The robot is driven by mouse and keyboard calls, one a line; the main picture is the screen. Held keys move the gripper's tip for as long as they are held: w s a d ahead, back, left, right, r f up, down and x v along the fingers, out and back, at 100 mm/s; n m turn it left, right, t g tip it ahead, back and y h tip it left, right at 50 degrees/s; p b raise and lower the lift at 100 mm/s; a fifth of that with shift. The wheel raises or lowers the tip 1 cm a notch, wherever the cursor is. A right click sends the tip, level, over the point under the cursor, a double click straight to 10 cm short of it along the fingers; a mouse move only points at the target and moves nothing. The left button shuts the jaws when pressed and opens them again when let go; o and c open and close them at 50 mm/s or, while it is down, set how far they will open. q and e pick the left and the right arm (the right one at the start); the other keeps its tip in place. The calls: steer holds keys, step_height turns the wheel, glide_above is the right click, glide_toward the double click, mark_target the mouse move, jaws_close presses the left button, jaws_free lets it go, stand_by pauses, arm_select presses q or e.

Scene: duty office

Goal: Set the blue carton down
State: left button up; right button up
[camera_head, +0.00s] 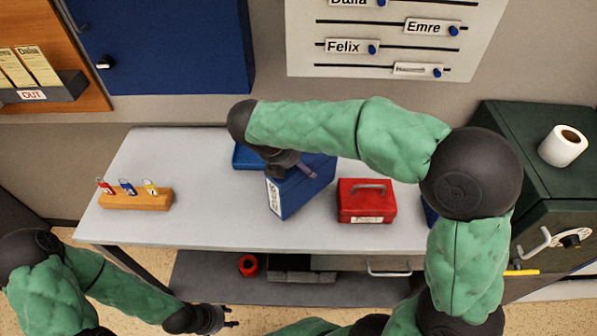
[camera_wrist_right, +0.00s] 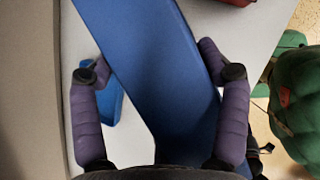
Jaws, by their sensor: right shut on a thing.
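The blue carton (camera_head: 306,190), with a white label on its left side, is at the middle of the grey table (camera_head: 215,225). My right gripper (camera_head: 292,168) reaches over it from the right and is shut on its upper part. In the right wrist view the carton (camera_wrist_right: 160,70) slants between the two purple fingers (camera_wrist_right: 160,105). I cannot tell whether its bottom touches the table. My left gripper (camera_head: 230,316) is low at the front, below the table edge, empty with its fingertips apart.
A red box with a handle (camera_head: 367,203) stands right of the carton. A flat blue item (camera_head: 246,156) lies behind it at left. A wooden rack (camera_head: 135,201) is at the table's left. Right, a dark green safe (camera_head: 545,225) bears a paper roll (camera_head: 563,146). Table between rack and carton is clear.

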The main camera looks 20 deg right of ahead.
step_height(320, 180, down, 3)
steer(key=shift+w+d+f+b, duration=0.1)
steer(key=shift+f+b, duration=0.1)
steer(key=shift+b, duration=0.7)
steer(key=shift+r, duration=0.1)
steer(key=shift+f, duration=0.2)
steer(key=o, duration=1.7)
steer(key=shift+r, duration=0.1)
steer(key=p+v, duration=0.4)
steer(key=v, duration=0.7)
steer(key=shift+p, duration=0.3)
steer(key=shift+a+r, duration=0.3)
steer(key=shift+r, duration=0.2)
